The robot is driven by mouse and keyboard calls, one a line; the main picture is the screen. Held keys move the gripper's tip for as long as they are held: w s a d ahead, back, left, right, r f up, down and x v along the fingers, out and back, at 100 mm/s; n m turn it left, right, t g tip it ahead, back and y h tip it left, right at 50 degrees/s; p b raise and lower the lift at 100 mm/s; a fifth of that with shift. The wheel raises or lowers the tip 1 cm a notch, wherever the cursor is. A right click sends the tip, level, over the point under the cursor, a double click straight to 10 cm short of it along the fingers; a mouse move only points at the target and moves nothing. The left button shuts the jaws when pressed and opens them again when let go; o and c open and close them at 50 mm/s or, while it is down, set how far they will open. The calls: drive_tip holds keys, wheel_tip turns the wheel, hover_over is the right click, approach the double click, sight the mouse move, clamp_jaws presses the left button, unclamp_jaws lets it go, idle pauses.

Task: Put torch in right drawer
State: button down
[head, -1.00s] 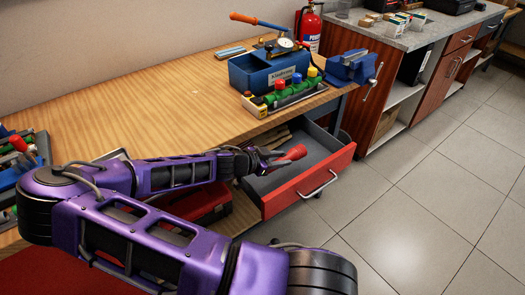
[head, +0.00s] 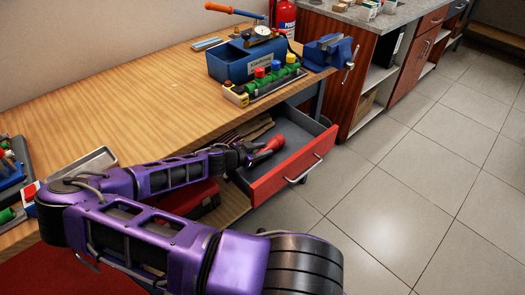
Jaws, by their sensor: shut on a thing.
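The red torch (head: 274,143) is held in my gripper (head: 262,150), with its flared red end pointing up and to the right. The right drawer (head: 296,167) is pulled out under the right end of the wooden bench, with a red front and a grey inside. My gripper and the torch are over the left part of the open drawer, near its red front wall. I cannot tell how far above the drawer floor the torch is. The arm hides the drawer's left part, and the fingers are small in the view.
The wooden bench (head: 140,105) carries a blue pump box (head: 238,64), a tray of coloured valves (head: 265,82) and a blue vise (head: 326,52). A metal tray (head: 88,163) lies near my arm at left. Tiled floor on the right is clear.

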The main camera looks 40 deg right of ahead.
drive_tip(key=shift+f, duration=0.25)
drive_tip(key=c, duration=0.5)
unclamp_jaws()
drive_tip(key=shift+c, duration=0.2)
drive_tip(key=v, duration=1.2)
drive_tip(key=shift+r, duration=0.1)
